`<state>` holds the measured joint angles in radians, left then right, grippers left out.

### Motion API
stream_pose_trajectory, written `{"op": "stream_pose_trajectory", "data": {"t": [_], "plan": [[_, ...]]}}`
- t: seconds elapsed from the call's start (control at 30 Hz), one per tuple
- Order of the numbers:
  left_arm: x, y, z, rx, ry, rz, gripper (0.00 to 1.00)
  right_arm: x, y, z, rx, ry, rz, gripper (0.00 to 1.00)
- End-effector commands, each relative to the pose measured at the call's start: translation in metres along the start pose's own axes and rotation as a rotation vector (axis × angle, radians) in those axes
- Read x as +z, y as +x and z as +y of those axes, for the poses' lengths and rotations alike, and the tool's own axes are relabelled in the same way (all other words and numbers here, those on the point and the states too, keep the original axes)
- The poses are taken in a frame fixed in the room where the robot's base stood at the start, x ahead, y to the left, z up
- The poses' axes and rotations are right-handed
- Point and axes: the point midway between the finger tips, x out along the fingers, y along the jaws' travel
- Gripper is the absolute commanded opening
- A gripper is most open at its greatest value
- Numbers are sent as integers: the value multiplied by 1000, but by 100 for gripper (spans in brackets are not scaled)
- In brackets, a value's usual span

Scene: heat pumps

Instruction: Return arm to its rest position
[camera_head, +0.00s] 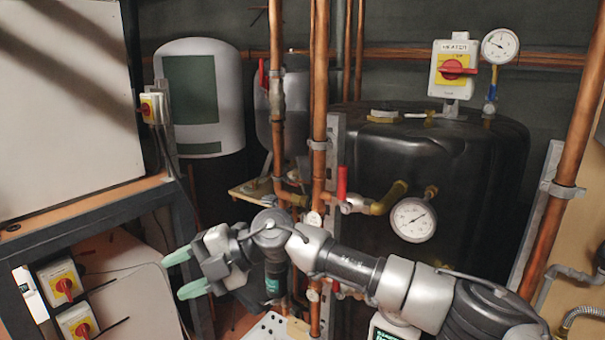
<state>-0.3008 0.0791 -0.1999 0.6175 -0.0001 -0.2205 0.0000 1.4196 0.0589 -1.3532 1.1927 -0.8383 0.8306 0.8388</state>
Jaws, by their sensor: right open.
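My right arm comes in from the lower right and reaches across the lower middle of the head view. My right gripper (181,273) is at its end, pointing left. Its two pale green fingertips are apart, with nothing between them. It hangs in front of the frame and the pipes and appears to touch nothing, though the depth is hard to judge. My left gripper does not show.
Copper pipes (319,90) stand behind my arm. A black tank (460,165) with a gauge (413,219) is at right, below a heater switch (453,68). A grey-white cylinder (222,95) stands behind. Red-yellow switches (62,285) are on the dark frame (110,208) at left.

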Motion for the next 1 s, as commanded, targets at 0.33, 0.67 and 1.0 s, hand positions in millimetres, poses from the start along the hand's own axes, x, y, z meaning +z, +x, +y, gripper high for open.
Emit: {"op": "stream_pose_trajectory", "data": {"t": [0.33,0.67,1.0], "plan": [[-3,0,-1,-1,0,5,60,-12,-25,-7,921,430,-132,50],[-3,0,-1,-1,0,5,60,16,-131,-170,1307,1116,-705,50],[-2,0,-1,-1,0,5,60,-77,-188,-377,1095,1776,-1274,50]]}}
